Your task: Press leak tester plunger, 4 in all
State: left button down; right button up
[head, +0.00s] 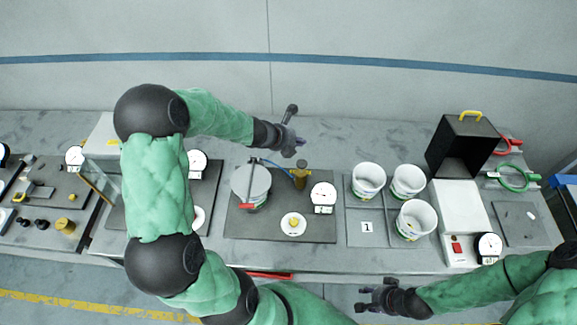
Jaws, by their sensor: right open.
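The leak tester appears to be the set on a dark mat (250,224) in the middle of the bench. It has a grey lidded pot (250,183), a blue hose (278,167) and a brass plunger-like post (300,173). A white dial gauge (323,196) and a white disc with a yellow centre (293,224) are beside it. My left gripper (291,143) is just behind the brass post in the picture; its fingers are too small and dark to read. My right gripper (371,297) is open and empty in front of the bench edge.
Three white tubs (416,220) stand on a grey tray (357,242) marked 1. A black open box (460,148) with a yellow handle stands at right, near a white unit (459,205) with a red switch. Other gauge stations lie at left, partly behind my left arm.

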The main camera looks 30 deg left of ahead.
aim_at(300, 163)
pick_arm(q)
jog(key=shift+w+d+r, duration=0.1)
jog(key=shift+w+d, duration=0.2)
jog(key=shift+d, duration=0.05)
jog(key=shift+s, duration=0.1)
notch_tip(300, 163, down, 9)
jog(key=b, duration=0.8)
jog(key=shift+b, duration=0.35)
dwell(1.0)
jog(key=shift+f, duration=0.35)
